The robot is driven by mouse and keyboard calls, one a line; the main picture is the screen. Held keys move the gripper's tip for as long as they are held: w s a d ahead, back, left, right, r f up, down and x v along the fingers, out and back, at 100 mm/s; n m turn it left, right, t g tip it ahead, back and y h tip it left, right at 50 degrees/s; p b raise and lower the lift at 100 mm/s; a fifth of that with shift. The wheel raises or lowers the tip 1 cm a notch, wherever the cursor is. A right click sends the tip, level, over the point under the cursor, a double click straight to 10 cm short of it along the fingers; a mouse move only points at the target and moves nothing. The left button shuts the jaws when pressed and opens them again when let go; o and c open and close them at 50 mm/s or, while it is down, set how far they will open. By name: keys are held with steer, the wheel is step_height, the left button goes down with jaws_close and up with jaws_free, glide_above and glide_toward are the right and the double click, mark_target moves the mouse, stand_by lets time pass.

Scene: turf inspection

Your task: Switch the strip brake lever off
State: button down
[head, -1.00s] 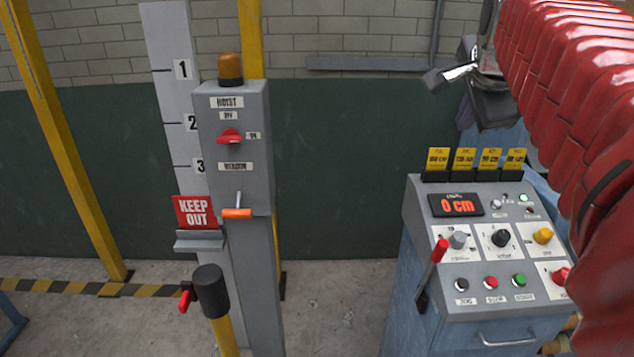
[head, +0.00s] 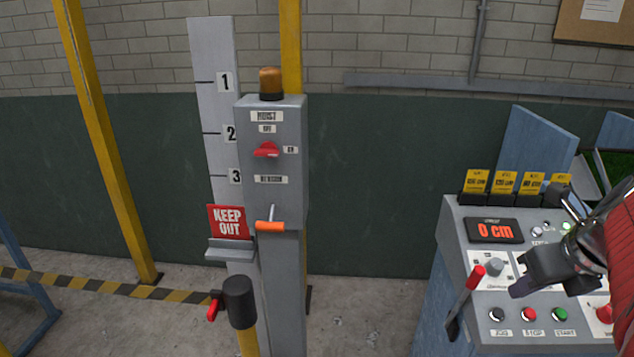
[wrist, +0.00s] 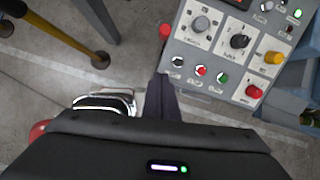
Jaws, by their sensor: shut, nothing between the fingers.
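A lever with a red grip (head: 475,277) and a dark shaft stands on the left side of the grey control console (head: 478,345), leaning up to the right. I cannot read a label for it. Its red grip also shows in the wrist view (wrist: 165,31), just beyond my fingers. My gripper (head: 520,289) is shut and empty in front of the console face, to the right of the lever and apparently apart from it. In the wrist view my dark fingers (wrist: 160,82) point toward the console's lower left corner. My gripper hides part of the console's middle knobs.
The console carries a "0 cm" display (head: 494,231), several buttons and knobs, and yellow cards on top. A grey hoist box (head: 290,190) with a red switch and orange handle stands left, beside a "KEEP OUT" sign (head: 228,220). Floor between them is clear.

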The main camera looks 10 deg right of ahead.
stand_by(0.3)
steer(key=w+d+f, duration=0.1)
steer(key=w+f, duration=0.7)
steer(key=shift+w, duration=0.2)
stand_by(0.4)
steer(key=shift+w+d, duration=0.1)
